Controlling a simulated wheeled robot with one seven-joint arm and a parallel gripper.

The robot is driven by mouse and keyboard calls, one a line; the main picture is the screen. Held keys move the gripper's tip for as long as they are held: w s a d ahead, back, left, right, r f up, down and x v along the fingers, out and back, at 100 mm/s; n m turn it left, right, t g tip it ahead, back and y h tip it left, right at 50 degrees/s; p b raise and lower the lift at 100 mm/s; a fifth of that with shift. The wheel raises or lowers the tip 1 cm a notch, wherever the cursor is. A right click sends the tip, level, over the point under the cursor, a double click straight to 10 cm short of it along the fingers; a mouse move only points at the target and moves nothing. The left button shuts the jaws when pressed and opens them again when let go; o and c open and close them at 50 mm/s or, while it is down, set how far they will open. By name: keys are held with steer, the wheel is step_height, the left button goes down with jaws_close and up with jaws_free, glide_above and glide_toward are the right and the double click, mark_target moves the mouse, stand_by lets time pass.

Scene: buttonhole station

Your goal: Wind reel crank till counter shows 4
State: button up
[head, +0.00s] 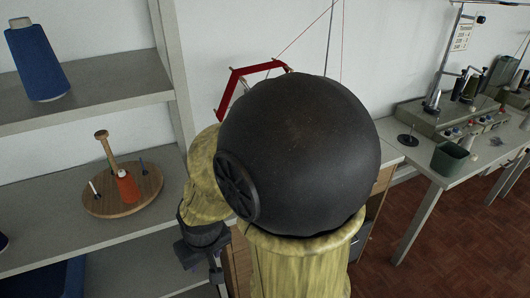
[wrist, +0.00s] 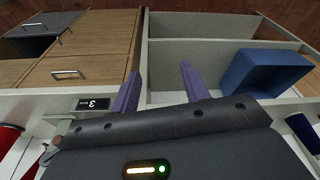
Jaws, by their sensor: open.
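A small black counter (wrist: 92,104) in the wrist view reads 3, with the digit upside down in the picture. It sits left of my gripper, just above the dark gripper body. A small brownish knob (wrist: 57,141) shows below it; I cannot tell whether it belongs to the crank. My gripper (wrist: 158,84) is open, its two purple fingers apart with nothing between them. In the head view, my arm covers the middle, and the reel, crank and counter cannot be made out there. A red angled frame (head: 238,76) shows partly behind my arm.
Left shelves hold a blue cone (head: 36,62) and a round wooden stand (head: 105,203) with an orange spool (head: 127,187). A blue bin (wrist: 264,72) and wooden drawers (wrist: 92,50) lie beyond my fingers. A green cup (head: 450,158) stands on the right bench.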

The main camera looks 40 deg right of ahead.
steer(key=w+d+f+m+t+p, duration=0.25)
steer(key=w+d, duration=0.25)
steer(key=d, duration=0.4)
steer(key=w+d+f+m+t+p, duration=0.15)
steer(key=w+d+t, duration=0.25)
steer(key=d, duration=0.4)
steer(key=s+d+r+m+t+h+p, duration=0.1)
steer(key=s+d+r+m+t+h, duration=0.1)
steer(key=d, duration=0.4)
steer(key=s+d+r+m+t+h+p, duration=0.2)
steer(key=s+d+r+m+t+h, duration=0.1)
steer(key=d+r+m+t, duration=0.1)
steer(key=shift+d+m+t+h, duration=0.3)
steer(key=shift+d+m+t, duration=0.5)
steer(key=shift+d+t, duration=0.25)
steer(key=shift+f, duration=0.15)
